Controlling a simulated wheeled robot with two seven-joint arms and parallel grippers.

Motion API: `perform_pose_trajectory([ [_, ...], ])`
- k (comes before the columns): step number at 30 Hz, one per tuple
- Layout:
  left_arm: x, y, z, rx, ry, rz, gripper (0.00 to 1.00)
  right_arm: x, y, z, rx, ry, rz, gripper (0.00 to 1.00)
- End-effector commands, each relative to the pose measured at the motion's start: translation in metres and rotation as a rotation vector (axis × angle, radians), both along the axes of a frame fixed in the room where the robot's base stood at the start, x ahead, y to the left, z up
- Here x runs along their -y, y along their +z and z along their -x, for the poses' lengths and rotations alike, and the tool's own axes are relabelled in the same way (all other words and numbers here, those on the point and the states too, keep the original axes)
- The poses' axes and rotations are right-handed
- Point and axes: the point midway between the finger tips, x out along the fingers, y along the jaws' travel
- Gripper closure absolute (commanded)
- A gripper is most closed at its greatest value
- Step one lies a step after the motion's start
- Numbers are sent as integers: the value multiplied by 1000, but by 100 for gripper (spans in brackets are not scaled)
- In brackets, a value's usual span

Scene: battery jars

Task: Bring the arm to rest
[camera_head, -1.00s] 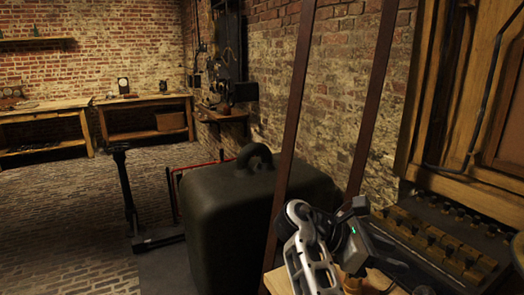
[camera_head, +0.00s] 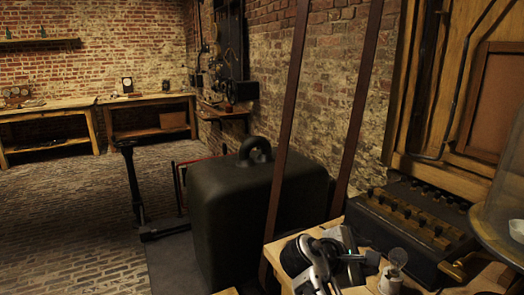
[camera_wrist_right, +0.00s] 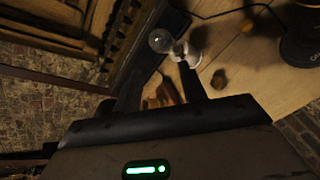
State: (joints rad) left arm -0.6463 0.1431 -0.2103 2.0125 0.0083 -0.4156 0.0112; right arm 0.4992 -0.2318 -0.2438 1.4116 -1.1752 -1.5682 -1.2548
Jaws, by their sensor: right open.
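My right gripper (camera_head: 366,262) is low in the head view, over the wooden bench at the bottom right. In the right wrist view its two dark fingers (camera_wrist_right: 160,88) stand apart, and I see no object held between them. A clear glass bulb on a pale base (camera_head: 396,262) stands close beside the gripper in the head view. The bulb also shows just beyond the fingers in the wrist view (camera_wrist_right: 161,41). I cannot tell whether a finger touches it. My left gripper is in neither view.
A dark box with rows of knobs (camera_head: 410,222) sits behind the gripper, below a wooden cabinet (camera_head: 490,100). A glass vessel (camera_head: 505,225) is at the right edge. A large black weight-like block (camera_head: 240,220) stands left of the bench. The brick floor (camera_head: 60,220) is open at left.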

Motion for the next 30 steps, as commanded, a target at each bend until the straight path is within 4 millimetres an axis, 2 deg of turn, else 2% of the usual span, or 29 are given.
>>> perform_pose_trajectory([
  [4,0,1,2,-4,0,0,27,-25,-28,-17,280,98,-230,58],
  [8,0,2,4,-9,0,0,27,-69,-55,-24,544,168,-602,58],
  [11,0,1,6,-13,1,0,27,-108,-76,-16,677,171,-947,58],
  [14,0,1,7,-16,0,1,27,-144,-96,6,750,108,-1310,58],
  [15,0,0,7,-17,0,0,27,-146,-114,24,753,53,-1426,58],
  [17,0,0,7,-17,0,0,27,-135,-137,48,742,-8,-1483,58],
  [21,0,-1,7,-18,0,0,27,-109,-179,112,725,-141,-1604,58],
  [24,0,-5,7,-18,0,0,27,-95,-200,163,701,-234,-1672,58],
  [27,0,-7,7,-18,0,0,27,-83,-209,206,683,-310,-1719,58],
  [30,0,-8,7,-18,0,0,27,-75,-212,233,675,-357,-1748,58],
])
